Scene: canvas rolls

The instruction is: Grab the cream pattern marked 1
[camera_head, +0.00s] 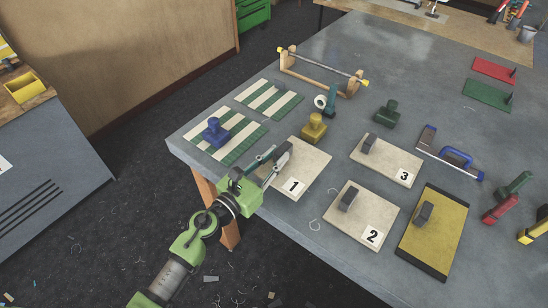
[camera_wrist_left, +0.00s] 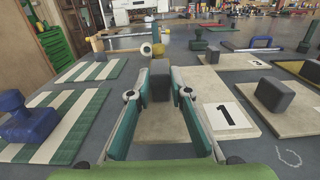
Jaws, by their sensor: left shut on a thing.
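The cream pattern marked 1 (camera_head: 308,165) is a flat cream board with a dark grey block handle and a white number label. It lies on the grey table, close to the front left edge. My left gripper (camera_head: 277,155) reaches over its left side and is shut on the grey handle, which the fingers partly hide. In the left wrist view the grey handle (camera_wrist_left: 160,78) stands between the two green fingers, and the label 1 (camera_wrist_left: 232,117) shows to the right. My right gripper is not in view.
Cream patterns 2 (camera_head: 350,230) and 3 (camera_head: 398,168) lie to the right, with a yellow board (camera_head: 435,238) beyond. Green-striped pieces (camera_head: 240,147) and a blue stamp-shaped tool (camera_head: 214,132) lie left. A yellow tool (camera_head: 314,127) stands just behind pattern 1.

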